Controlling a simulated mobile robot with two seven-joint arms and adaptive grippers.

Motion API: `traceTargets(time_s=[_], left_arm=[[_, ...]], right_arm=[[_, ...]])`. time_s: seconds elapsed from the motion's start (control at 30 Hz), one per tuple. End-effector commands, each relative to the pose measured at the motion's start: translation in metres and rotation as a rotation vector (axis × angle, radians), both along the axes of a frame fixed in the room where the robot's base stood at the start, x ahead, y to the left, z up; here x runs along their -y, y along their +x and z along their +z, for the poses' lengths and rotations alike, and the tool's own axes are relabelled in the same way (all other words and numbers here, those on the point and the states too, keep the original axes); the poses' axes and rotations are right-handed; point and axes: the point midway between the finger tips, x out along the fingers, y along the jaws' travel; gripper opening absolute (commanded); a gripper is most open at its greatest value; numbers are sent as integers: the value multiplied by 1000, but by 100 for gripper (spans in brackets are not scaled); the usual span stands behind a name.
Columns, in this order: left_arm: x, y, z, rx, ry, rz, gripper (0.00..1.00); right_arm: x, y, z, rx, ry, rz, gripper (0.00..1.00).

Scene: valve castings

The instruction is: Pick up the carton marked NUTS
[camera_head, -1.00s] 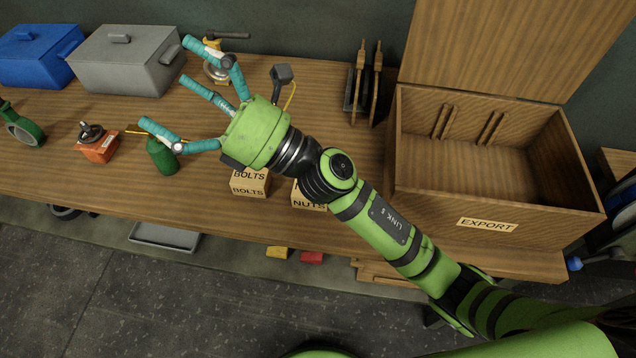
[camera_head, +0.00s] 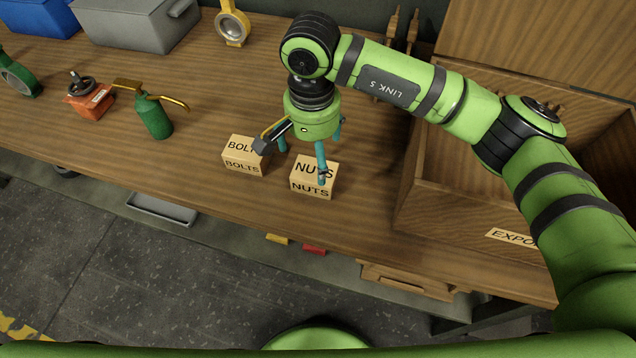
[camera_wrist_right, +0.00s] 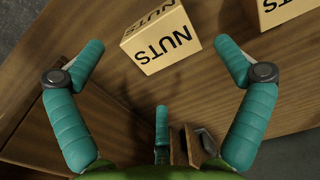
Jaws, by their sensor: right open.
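The carton marked NUTS (camera_head: 312,180) is a small tan box standing on the wooden workbench, right of the carton marked BOLTS (camera_head: 243,158). My right gripper (camera_head: 308,160) points down just above and behind the NUTS carton, one teal finger passing in front of its label. In the right wrist view the NUTS carton (camera_wrist_right: 158,40) lies beyond and between the spread teal fingers of my right gripper (camera_wrist_right: 160,75), with nothing held. The BOLTS carton shows partly at that view's top right (camera_wrist_right: 283,10). My left gripper is not seen.
The open wooden EXPORT crate (camera_head: 470,215) stands to the right, partly behind my right arm. A green oil can (camera_head: 154,117) and an orange valve casting (camera_head: 90,101) stand to the left. Grey (camera_head: 135,22) and blue boxes are at the back left. The bench front is clear.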

Motion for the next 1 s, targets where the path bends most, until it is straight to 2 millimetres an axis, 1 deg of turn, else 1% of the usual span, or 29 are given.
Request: traceTargets(time_s=[0.03,0.07,0.33,0.47,0.5,0.6,0.7,0.87,0.9,0.97,1.0], left_arm=[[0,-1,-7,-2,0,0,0],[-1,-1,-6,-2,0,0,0],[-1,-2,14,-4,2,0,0],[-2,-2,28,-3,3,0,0],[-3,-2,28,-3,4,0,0],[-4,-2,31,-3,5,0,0],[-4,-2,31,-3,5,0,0],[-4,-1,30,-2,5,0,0],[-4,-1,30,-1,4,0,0],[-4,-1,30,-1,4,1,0],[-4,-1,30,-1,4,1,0]], right_arm=[[0,0,-8,-1,1,0,100],[0,0,-9,-2,2,0,100],[0,0,-33,-7,2,-2,100],[1,1,-53,-9,3,-3,100],[1,2,-60,-7,2,-2,100],[0,3,-71,-4,3,-2,100],[0,3,-76,-3,4,0,100],[0,3,-77,-2,5,0,100],[0,3,-77,-2,5,0,96],[0,3,-77,-2,5,0,72],[0,3,-77,-2,5,0,56]])
